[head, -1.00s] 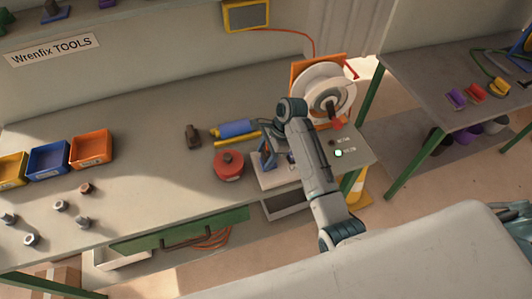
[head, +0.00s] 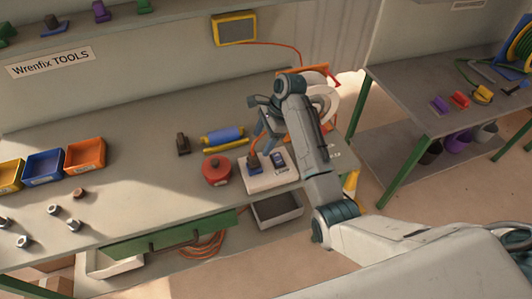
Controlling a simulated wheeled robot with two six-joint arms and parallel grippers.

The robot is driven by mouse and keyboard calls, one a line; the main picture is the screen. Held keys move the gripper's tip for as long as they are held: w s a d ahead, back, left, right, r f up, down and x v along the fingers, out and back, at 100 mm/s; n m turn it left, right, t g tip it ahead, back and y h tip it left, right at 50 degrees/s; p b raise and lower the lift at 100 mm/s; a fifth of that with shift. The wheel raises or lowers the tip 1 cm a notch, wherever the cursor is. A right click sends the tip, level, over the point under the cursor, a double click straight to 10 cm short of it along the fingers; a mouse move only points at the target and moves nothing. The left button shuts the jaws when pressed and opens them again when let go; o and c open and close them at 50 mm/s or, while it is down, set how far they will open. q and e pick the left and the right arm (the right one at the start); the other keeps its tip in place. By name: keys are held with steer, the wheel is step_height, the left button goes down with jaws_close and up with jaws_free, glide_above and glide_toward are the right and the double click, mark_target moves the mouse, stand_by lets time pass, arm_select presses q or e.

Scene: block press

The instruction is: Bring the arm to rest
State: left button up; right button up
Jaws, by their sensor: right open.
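My right arm reaches in from the lower right over the bench. My right gripper (head: 258,118) is open and empty, raised above the white press base (head: 270,181). A dark blue block-like part (head: 254,164) and a small blue part (head: 279,158) stand on this base. The gripper appears apart from them. My right arm hides part of the white reel (head: 323,101) behind it. My left gripper is out of view.
A red round tin (head: 217,170), a blue roller (head: 222,135) and a dark small block (head: 183,144) stand left of the base. Coloured bins (head: 86,154) and several nuts lie farther left. A grey tray (head: 277,211) sits below the front edge. A side table (head: 400,85) stands right.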

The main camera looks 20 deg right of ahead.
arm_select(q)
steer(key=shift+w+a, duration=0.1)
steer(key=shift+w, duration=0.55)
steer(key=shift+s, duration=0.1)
